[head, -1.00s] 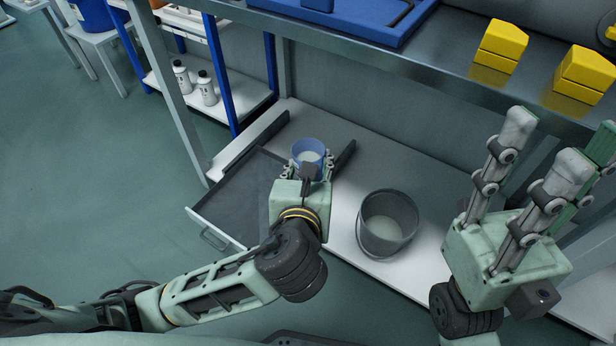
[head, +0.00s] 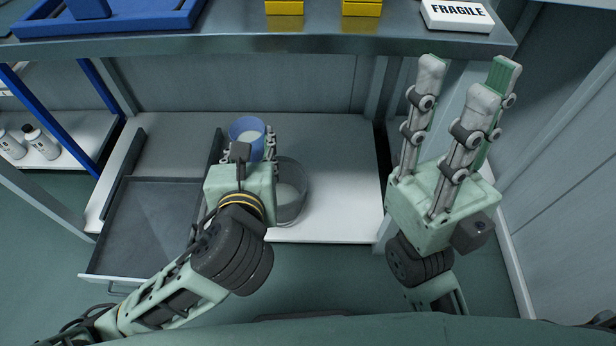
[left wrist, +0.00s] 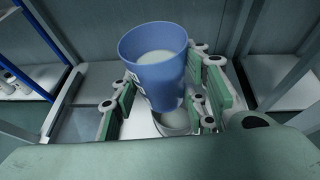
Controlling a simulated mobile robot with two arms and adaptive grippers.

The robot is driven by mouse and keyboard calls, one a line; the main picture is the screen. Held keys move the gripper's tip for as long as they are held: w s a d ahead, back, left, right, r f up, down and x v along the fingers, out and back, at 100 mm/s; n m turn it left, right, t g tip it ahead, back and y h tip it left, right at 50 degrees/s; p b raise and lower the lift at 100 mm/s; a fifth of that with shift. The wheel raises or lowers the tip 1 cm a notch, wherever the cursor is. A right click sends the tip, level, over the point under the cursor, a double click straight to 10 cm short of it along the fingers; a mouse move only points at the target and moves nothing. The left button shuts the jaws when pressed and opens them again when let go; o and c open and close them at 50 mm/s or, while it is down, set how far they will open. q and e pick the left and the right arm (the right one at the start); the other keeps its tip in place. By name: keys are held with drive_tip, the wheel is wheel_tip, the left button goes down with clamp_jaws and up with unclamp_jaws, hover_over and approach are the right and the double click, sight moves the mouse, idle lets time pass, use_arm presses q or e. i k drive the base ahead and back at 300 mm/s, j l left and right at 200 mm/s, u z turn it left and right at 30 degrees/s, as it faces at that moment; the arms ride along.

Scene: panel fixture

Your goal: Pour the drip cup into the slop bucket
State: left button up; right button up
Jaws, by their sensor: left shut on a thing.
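The blue drip cup (head: 247,133) holds a pale liquid and looks upright in the head view. My left gripper (head: 249,152) is shut on it; the left wrist view shows the cup (left wrist: 157,72) between the green finger pads. The grey slop bucket (head: 297,207) stands on the white lower shelf just right of my left gripper, partly hidden behind it. In the left wrist view a pale round rim (left wrist: 172,122), likely the bucket, shows below the cup. My right gripper (head: 452,75) is raised, open and empty, at the right of the head view.
An open grey drawer (head: 150,225) lies left of the white shelf (head: 340,165). A metal upper shelf (head: 340,40) overhangs it, bearing a blue tray (head: 130,22), yellow blocks (head: 284,7) and a box marked FRAGILE (head: 456,14). White shelf is clear right of the bucket.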

sight(291, 187)
drive_tip(key=k+j+z, duration=0.2)
drive_tip(key=z, duration=0.15)
drive_tip(key=k+j+z, duration=0.2)
drive_tip(key=j+z, duration=0.2)
